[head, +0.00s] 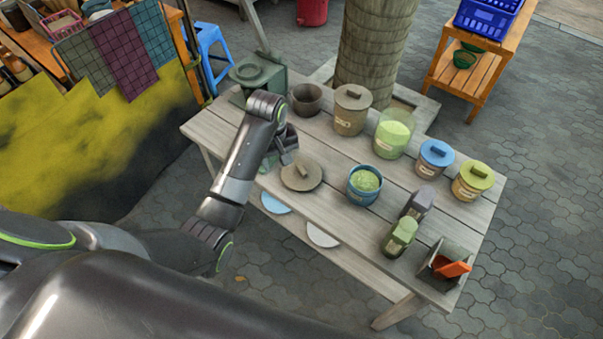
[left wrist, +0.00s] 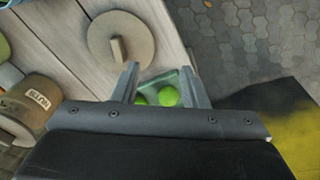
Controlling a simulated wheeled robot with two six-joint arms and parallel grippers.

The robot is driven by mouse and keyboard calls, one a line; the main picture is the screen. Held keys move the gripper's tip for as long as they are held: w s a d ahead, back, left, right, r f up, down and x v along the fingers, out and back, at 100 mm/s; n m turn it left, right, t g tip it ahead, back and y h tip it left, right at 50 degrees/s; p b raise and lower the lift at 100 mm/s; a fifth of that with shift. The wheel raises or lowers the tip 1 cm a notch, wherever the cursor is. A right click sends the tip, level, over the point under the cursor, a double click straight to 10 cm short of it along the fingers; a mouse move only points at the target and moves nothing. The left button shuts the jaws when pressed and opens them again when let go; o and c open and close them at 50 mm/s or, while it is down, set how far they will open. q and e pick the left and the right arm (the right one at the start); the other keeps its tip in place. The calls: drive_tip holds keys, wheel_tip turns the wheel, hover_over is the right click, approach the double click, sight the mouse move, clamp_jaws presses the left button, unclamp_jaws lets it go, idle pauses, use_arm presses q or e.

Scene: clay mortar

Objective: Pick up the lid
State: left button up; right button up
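A round brown lid (head: 302,174) with a bar handle lies flat on the grey plank table, handle up. In the left wrist view the lid (left wrist: 121,42) is just beyond and left of the fingertips. My left gripper (head: 287,157) is above the table beside the lid, on its left in the head view. In the left wrist view its two fingers (left wrist: 163,76) are apart with nothing held between them. A greenish clear dish (left wrist: 162,90) with green round things shows below, between the fingers. My right gripper is not in view.
Behind the lid stand an open brown bowl (head: 306,99), a brown lidded jar (head: 351,111) and a glass jar of green powder (head: 391,136). A blue tub of green stuff (head: 363,185) stands right of the lid. The table's front edge is close.

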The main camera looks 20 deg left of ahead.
use_arm(q)
wheel_tip(320, 180, up, 8)
drive_tip(key=f+n+g, duration=0.1)
drive_tip(key=n, duration=0.1)
hover_over(300, 167)
wheel_tip(300, 167, down, 10)
drive_tip(key=b, duration=0.5)
drive_tip(key=shift+d+f, duration=0.1)
drive_tip(key=shift+f, duration=3.25)
clamp_jaws()
